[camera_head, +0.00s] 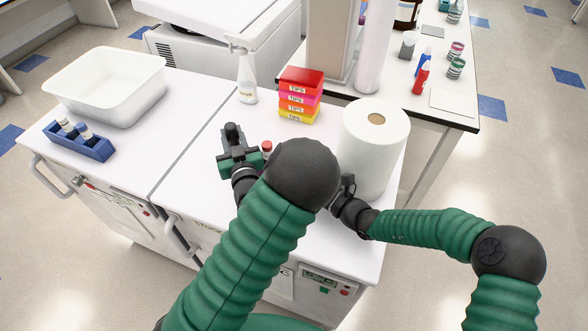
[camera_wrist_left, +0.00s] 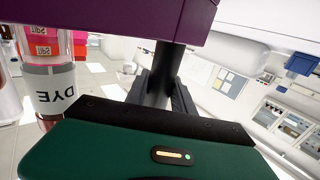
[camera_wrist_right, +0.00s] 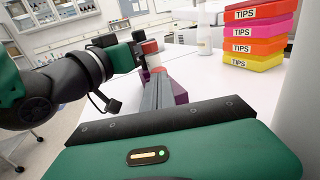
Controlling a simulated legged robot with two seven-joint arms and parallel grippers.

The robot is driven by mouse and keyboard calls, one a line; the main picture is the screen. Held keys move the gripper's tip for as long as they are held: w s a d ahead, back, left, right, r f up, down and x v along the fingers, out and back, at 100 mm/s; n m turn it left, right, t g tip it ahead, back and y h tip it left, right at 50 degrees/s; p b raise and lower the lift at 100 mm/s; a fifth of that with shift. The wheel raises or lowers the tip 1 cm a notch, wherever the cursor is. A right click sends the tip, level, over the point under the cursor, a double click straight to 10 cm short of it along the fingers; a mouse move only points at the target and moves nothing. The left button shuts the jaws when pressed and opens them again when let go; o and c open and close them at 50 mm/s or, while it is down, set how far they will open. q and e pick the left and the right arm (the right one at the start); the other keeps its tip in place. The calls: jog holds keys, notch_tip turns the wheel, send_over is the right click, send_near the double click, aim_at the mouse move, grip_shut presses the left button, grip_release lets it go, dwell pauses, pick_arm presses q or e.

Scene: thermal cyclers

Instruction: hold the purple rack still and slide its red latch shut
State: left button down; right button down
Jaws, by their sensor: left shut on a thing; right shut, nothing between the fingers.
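The purple rack (camera_wrist_left: 110,14) fills the top of the left wrist view. My left gripper (camera_wrist_left: 165,55) is shut on it, with its dark fingers running up to the rack's edge. In the head view the left gripper (camera_head: 232,140) is low over the white bench. In the right wrist view part of the rack (camera_wrist_right: 180,93) shows just beyond my right gripper (camera_wrist_right: 157,80), whose fingers are shut and empty. I cannot tell whether they touch the rack. The head view hides the right gripper and most of the rack behind my left arm. I cannot make out the red latch clearly.
A red-capped tube (camera_head: 267,147) stands close to the left gripper; a bottle labelled DYE (camera_wrist_left: 52,88) shows in the left wrist view. A paper roll (camera_head: 372,150) and stacked tip boxes (camera_head: 300,95) stand nearby. A white tub (camera_head: 105,85) and blue rack (camera_head: 80,142) are left.

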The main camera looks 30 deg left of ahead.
pick_arm(q)
jog(key=shift+w+d, duration=0.1)
jog(key=shift+d, duration=0.1)
pick_arm(e)
jog(key=shift+s, duration=0.15)
jog(key=v, duration=1.4)
jog(key=shift+w+f, duration=0.1)
jog(key=shift+w, duration=0.15)
pick_arm(q)
jog(key=shift+a, duration=0.1)
jog(key=c, duration=1)
grip_release()
